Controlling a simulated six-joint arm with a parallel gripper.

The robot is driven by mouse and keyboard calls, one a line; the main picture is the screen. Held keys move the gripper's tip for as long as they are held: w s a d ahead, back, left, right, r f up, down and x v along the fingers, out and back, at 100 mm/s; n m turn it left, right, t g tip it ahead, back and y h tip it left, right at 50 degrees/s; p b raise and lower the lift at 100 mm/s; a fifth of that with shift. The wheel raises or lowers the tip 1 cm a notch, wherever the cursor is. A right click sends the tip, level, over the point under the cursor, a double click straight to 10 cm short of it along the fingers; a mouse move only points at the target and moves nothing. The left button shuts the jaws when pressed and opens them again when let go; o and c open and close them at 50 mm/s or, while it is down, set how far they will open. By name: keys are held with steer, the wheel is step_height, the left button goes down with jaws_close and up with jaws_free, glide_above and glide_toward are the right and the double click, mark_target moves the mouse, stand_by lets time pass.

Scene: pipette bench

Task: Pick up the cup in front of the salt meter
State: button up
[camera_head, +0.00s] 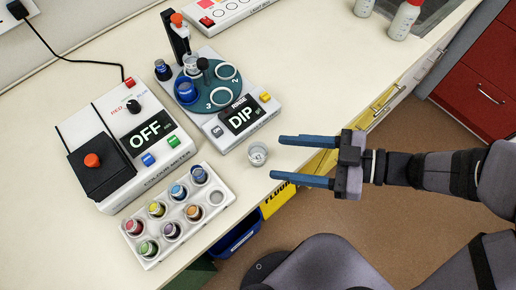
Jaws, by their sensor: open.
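A small clear cup (258,154) stands on the bench near its front edge. It is just in front of the white device with a teal round plate and a display reading "DIP" (242,116); I see no label that says salt meter. My gripper (287,159) comes in from the right with its two blue fingers spread apart. It is open and empty. Its fingertips are a little to the right of the cup, apart from it in the picture; their height over the bench is hard to tell.
A colour meter (105,125) reading "OFF" stands at left. A white rack (158,260) with several colored vials sits left of the cup. White bottles (404,19) stand at the back right. The bench edge runs under my gripper, above yellow and blue bins (238,232).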

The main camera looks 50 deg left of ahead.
mark_target(258, 152)
steer(key=shift+w+x, duration=0.2)
steer(key=shift+x, duration=3.5)
steer(key=shift+a, duration=0.1)
steer(key=c, duration=1.1)
step_height(258, 152, up, 10)
steer(key=shift+w+p, duration=0.1)
steer(key=shift+p, duration=0.95)
